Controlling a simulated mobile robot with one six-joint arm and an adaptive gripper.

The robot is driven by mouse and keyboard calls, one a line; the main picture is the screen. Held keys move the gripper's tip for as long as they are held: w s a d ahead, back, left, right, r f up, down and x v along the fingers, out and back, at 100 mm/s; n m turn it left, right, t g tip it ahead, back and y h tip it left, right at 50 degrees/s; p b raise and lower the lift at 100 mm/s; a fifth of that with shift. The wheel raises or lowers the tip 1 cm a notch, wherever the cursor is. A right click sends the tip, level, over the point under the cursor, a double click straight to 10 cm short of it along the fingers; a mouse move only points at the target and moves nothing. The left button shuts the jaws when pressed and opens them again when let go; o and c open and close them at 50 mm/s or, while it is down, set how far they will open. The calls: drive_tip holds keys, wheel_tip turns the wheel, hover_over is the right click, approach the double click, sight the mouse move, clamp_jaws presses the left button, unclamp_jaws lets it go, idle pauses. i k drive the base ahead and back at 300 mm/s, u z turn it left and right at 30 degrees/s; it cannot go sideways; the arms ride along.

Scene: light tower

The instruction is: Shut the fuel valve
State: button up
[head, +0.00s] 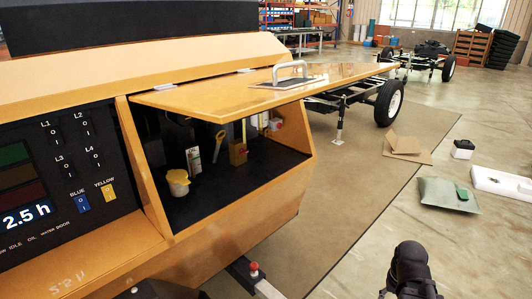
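The open compartment (184,211) in the side of the yellow machine holds several small fittings under its raised yellow lid (225,97). A small brass-yellow fitting (238,152) sits on the compartment's back wall; a red-tipped part (276,124) is further right. Either may be the fuel valve; I cannot tell which, nor the handle position. A yellow-handled dipstick-like part (219,138) and a yellow-capped filler (178,182) stand to the left. My gripper (410,265) appears as a dark shape at the bottom right, well apart from the compartment; its fingers cannot be made out.
The raised lid overhangs the compartment, with a metal handle (289,70) on top. A control panel (60,170) is at left. A red-knobbed bar (254,270) juts out below. Cardboard (405,147), a green bag (447,195) and a white tray (503,183) lie on the floor right.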

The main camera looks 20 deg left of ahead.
sight(242, 152)
drive_tip(key=z, duration=0.15)
drive_tip(key=k, duration=1.15)
drive_tip(key=u, duration=0.6)
drive_tip(key=i, duration=1.05)
drive_tip(key=z, duration=0.1)
